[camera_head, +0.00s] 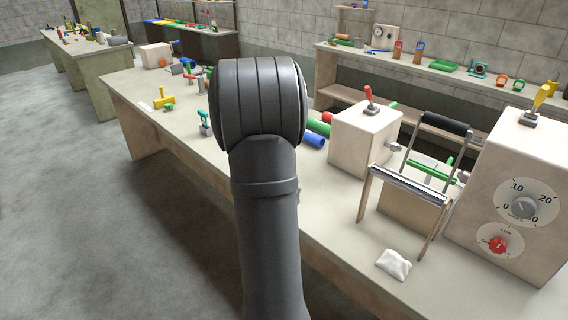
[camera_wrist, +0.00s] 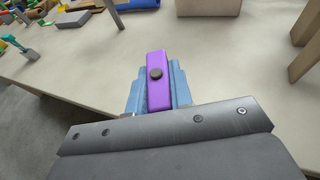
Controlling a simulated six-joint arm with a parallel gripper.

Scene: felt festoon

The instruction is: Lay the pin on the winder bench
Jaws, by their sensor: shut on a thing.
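My gripper (camera_wrist: 157,90) shows in the wrist view with two blue fingers. It is shut on a purple block-like piece with a dark round knob, which I take to be the pin (camera_wrist: 157,62). The pin points away from the wrist, above a pale bench top. The long pale bench (camera_head: 350,222) runs across the head view; I cannot tell for sure that it is the winder bench. In the head view my dark arm hides the gripper and the pin. From the wrist view I cannot tell how high the pin is above the top.
A pale box with a red lever (camera_head: 362,140), a wooden frame with a black roller (camera_head: 405,190) and a dial box (camera_head: 515,195) stand on the bench. A white cloth-like lump (camera_head: 393,264) lies in front. Small coloured tools (camera_head: 165,98) lie further left. Bare top surrounds the pin (camera_wrist: 225,60).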

